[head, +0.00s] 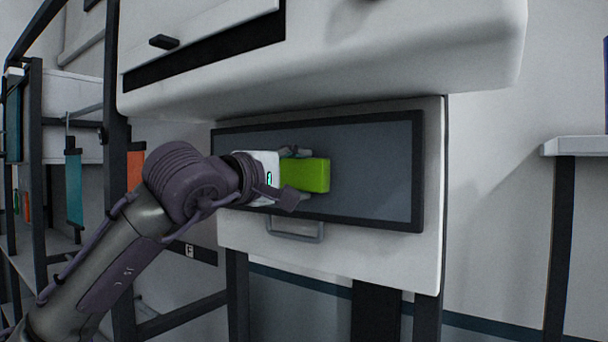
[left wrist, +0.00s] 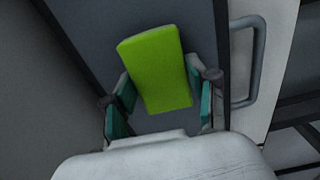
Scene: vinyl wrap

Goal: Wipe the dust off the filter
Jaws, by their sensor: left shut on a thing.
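The filter (head: 375,165) is a grey-blue rectangular panel in a dark frame on the front of the white machine; it also shows in the left wrist view (left wrist: 185,25). I cannot make out dust on it. My left gripper (head: 292,172) is shut on a bright green block-shaped sponge (head: 310,175). The sponge is in front of the filter's middle, touching or very close to it; I cannot tell which. In the left wrist view the sponge (left wrist: 155,68) sits between the two fingers (left wrist: 160,103). My right gripper is not in view.
A metal handle (head: 295,231) sticks out just below the filter frame. The white machine body (head: 330,65) overhangs above. A rack (head: 75,170) with hanging coloured items stands at the left, and a white shelf (head: 575,146) at the right.

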